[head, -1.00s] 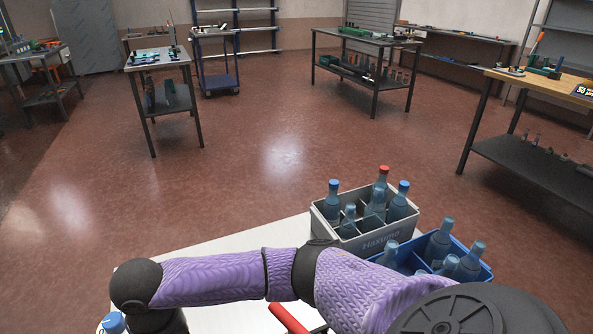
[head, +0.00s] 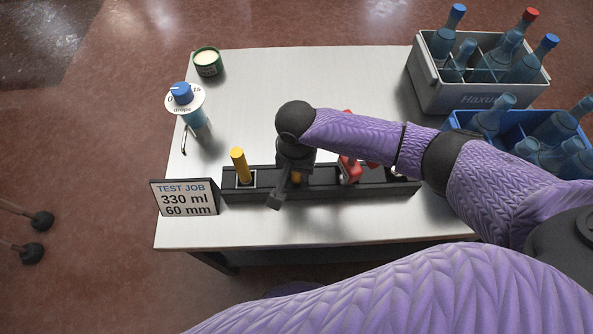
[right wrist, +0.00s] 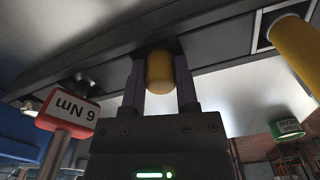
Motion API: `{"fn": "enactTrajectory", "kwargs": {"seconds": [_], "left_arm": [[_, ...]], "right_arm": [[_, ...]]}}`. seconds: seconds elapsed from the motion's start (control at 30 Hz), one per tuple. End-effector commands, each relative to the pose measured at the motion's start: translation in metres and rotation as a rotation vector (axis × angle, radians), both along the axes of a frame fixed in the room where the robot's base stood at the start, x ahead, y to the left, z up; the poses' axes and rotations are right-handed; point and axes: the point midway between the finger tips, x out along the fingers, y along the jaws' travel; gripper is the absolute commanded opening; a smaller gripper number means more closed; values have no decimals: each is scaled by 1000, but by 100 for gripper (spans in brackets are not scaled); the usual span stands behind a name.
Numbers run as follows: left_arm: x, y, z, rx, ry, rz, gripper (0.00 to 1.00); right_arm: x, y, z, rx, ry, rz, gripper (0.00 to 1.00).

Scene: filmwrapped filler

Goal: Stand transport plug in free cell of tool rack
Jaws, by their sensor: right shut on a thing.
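My right gripper (head: 287,190) is over the black tool rack (head: 270,194) on the table. In the right wrist view the right gripper (right wrist: 160,85) is shut on a yellow plug (right wrist: 160,72), whose far end meets a dark opening in the rack. I cannot tell how deep it sits. In the head view the gripper mostly hides this plug (head: 296,178). Another yellow piece (head: 240,166) stands in the rack's left cell. A red tool (head: 349,168) stands right of the gripper; its tag reads 6 Nm in the wrist view (right wrist: 68,110). My left gripper is not in view.
A TEST JOB sign (head: 185,198) stands at the rack's left end. Grey (head: 440,95) and blue (head: 461,119) bottle crates stand at the right. The table's back middle is clear.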

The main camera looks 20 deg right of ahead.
Motion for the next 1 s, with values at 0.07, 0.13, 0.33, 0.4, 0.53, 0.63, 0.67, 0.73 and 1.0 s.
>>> {"fn": "enactTrajectory", "kwargs": {"seconds": [0.07,0.13,0.33,0.4,0.53,0.63,0.67,0.73,1.0], "left_arm": [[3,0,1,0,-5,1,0],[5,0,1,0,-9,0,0],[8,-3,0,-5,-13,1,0],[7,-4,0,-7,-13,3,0],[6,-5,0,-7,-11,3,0],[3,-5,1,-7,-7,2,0],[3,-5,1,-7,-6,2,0],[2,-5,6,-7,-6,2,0],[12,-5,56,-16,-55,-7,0]], "right_arm": [[0,0,2,-1,-1,0,0],[0,0,2,-1,-1,0,0],[0,0,0,0,-1,1,62],[0,0,0,0,-1,1,74],[0,0,0,0,-1,1,74],[0,0,0,0,-1,0,74],[0,0,1,0,-1,0,74],[0,0,10,0,-2,0,74],[1,0,89,1,-5,0,74]]}}
